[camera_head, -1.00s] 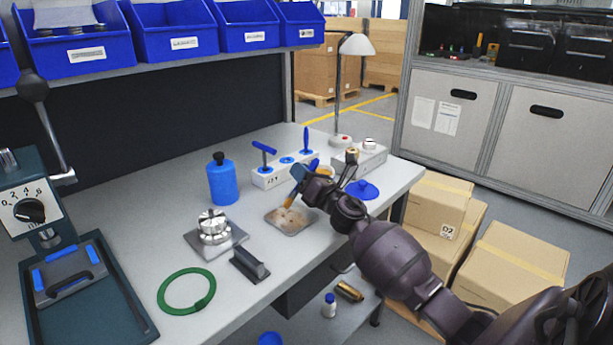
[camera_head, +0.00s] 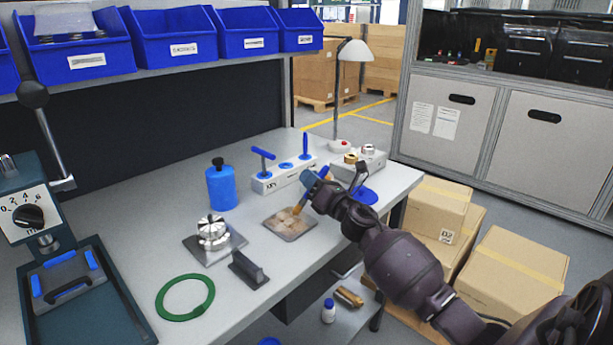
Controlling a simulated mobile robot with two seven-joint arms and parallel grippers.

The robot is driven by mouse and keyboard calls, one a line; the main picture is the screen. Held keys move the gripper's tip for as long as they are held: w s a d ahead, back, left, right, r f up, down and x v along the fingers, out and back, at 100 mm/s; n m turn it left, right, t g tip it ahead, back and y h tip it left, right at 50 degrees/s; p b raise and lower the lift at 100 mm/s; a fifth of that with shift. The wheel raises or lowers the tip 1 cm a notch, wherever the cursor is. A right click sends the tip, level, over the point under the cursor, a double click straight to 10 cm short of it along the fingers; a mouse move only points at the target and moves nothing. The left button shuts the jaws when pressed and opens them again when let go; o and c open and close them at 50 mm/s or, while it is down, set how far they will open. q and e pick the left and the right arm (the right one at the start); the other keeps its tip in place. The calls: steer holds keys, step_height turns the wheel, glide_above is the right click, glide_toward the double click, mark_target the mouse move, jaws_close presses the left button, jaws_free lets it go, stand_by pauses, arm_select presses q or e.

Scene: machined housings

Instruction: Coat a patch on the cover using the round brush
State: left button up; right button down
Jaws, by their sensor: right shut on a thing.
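The cover (camera_head: 283,226) looks like a flat grey metal plate with brownish blotches, lying on the bench. My right gripper (camera_head: 311,188) is shut on the round brush (camera_head: 299,208), above the plate's far right edge. The brush has a blue handle, partly hidden by the gripper, and tan bristles pointing down and left. The bristle tip is at or just above the plate's upper right part; I cannot tell whether it touches. My left gripper is not in view.
A white block (camera_head: 283,177) with blue-handled tools stands behind the plate, beside a blue bottle (camera_head: 221,187). A machined part (camera_head: 213,234), a black block (camera_head: 248,268) and a green ring (camera_head: 186,297) lie left and in front. A lamp (camera_head: 353,52) stands at the back.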

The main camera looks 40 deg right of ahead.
steer(key=shift+s+d, duration=0.1)
steer(key=shift+s, duration=1.15)
steer(key=shift+s+d+p, duration=0.15)
steer(key=shift+s+p, duration=0.25)
steer(key=shift+s, duration=0.85)
steer(key=shift+w, duration=0.75)
steer(key=shift+w+a+b, duration=0.2)
steer(key=shift+w+b, duration=0.1)
steer(key=shift+w, duration=0.6)
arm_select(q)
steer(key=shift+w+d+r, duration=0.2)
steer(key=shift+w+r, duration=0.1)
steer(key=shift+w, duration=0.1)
arm_select(e)
steer(key=shift+w, duration=0.4)
